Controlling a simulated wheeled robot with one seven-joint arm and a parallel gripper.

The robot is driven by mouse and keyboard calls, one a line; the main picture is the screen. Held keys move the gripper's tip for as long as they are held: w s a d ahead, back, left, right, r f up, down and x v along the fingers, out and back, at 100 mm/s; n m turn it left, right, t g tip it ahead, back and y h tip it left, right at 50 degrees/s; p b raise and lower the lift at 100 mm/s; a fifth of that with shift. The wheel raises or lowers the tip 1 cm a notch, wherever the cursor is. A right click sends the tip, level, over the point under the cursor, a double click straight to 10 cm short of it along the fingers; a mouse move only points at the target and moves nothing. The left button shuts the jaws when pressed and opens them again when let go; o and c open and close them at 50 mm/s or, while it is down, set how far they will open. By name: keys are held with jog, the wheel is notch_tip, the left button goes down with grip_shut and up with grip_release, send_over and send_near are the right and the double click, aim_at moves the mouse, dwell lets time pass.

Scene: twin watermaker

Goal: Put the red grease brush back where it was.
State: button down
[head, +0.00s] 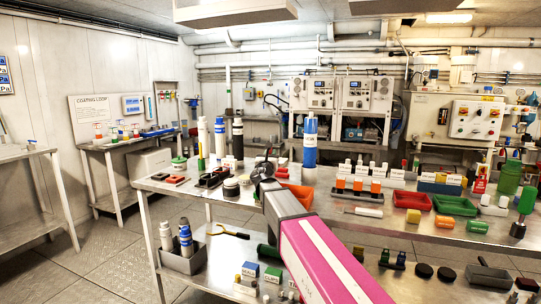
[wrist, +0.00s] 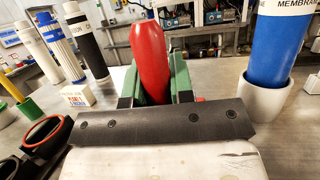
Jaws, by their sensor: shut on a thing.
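The red grease brush (wrist: 150,58) shows in the wrist view as a thick, rounded red handle standing up between my fingers. My gripper (wrist: 155,85), with green finger pads, is shut on it. Its lower part is hidden behind the dark plate of my gripper, so I cannot see the bristles or whether it touches anything. In the head view my gripper (head: 264,172) is over the back part of the steel bench (head: 335,226), left of the blue membrane cylinder (head: 310,140). The brush is too small and covered there to make out clearly.
The blue cylinder stands in a white cup (wrist: 262,95) close on the right. White and black cylinders (head: 238,138) stand to the left, with a small labelled block (wrist: 76,97) and dark rings (wrist: 45,134) nearer.

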jog(key=shift+f, duration=0.3)
jog(key=c, duration=1)
grip_release()
jog(key=shift+f, duration=0.1)
jog(key=shift+s+r, duration=0.4)
jog(key=shift+r, duration=0.05)
jog(key=v, duration=0.6)
jog(key=shift+s+a, duration=0.15)
jog(key=shift+s, duration=0.15)
